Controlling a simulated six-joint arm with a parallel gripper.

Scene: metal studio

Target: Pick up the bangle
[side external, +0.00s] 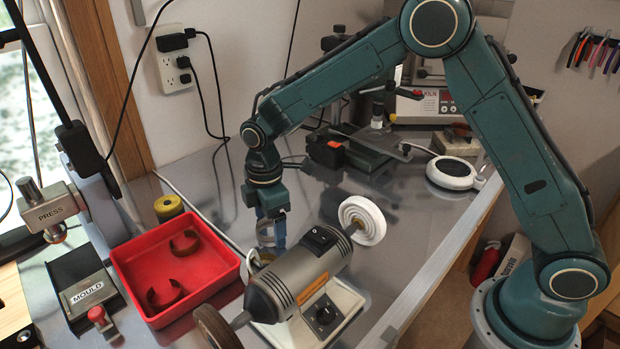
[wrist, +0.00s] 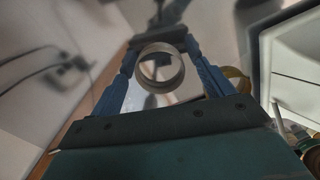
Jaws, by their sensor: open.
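The bangle (wrist: 165,87), a round metallic band, shows between the two blue fingers of my gripper (wrist: 160,46) in the wrist view. There is a visible gap on both sides, and I cannot tell how far below the fingertips it lies. In the side view my gripper (side external: 270,238) points down over the metal bench, just behind the polishing motor. The fingers are open. In the side view the motor hides much of the spot under the fingers, and I cannot make out the bangle clearly there.
The grey polishing motor (side external: 298,284) with its white wheel (side external: 362,220) stands close in front of my gripper. A red tray (side external: 228,262) with brown curved pieces lies left. A yellow roll (side external: 168,206) stands behind it. A press (side external: 52,212) is far left.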

